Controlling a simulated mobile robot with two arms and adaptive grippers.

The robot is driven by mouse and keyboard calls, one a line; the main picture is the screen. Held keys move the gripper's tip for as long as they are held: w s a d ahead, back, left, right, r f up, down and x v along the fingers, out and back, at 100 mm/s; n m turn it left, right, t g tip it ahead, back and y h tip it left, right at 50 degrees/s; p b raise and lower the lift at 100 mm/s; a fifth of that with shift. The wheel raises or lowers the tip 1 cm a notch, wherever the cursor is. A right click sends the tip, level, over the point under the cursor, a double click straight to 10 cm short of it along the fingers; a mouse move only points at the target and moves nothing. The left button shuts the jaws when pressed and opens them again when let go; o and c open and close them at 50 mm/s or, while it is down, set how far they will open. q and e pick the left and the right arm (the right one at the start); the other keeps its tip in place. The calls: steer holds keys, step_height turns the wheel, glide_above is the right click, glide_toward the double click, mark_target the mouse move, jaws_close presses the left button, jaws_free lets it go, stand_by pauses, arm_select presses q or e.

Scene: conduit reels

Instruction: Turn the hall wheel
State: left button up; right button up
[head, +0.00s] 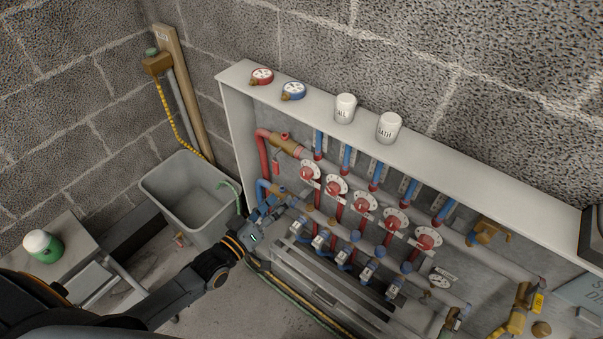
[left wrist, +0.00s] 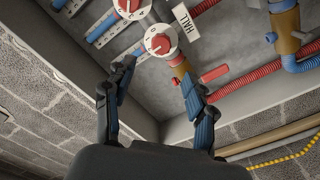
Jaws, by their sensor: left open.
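The hall wheel is a small red knob on a white numbered dial. In the left wrist view the red knob (left wrist: 160,44) sits beside a HALL label (left wrist: 185,18), just beyond my fingertips. In the head view the leftmost red knob (head: 308,173) of the row appears to be the same one; its label cannot be read there. My left gripper (head: 276,206) is open and empty, below and left of that knob. In the left wrist view its two fingers (left wrist: 156,68) stand apart, with a gap to the knob. My right gripper is not in view.
More red knobs (head: 364,203) run down to the right. Brass fittings (head: 287,145) and blue and red pipes crowd the cabinet's left end. White cups (head: 388,128) and gauges (head: 293,91) stand on the cabinet top. A grey sink (head: 190,190) stands left.

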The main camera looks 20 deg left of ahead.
mark_target(304, 176)
arm_select(q)
steer(key=x, duration=1)
steer(key=shift+w+d+f+p, duration=0.1)
steer(key=shift+w+f+p, duration=0.05)
steer(key=shift+w+p, duration=0.2)
steer(key=c, duration=1.2)
steer(key=shift+o, duration=0.2)
steer(key=shift+m, duration=0.4)
steer(key=m, duration=0.3)
steer(key=shift+m, duration=0.4)
steer(key=shift+s+m, duration=0.1)
steer(key=shift+m, duration=2)
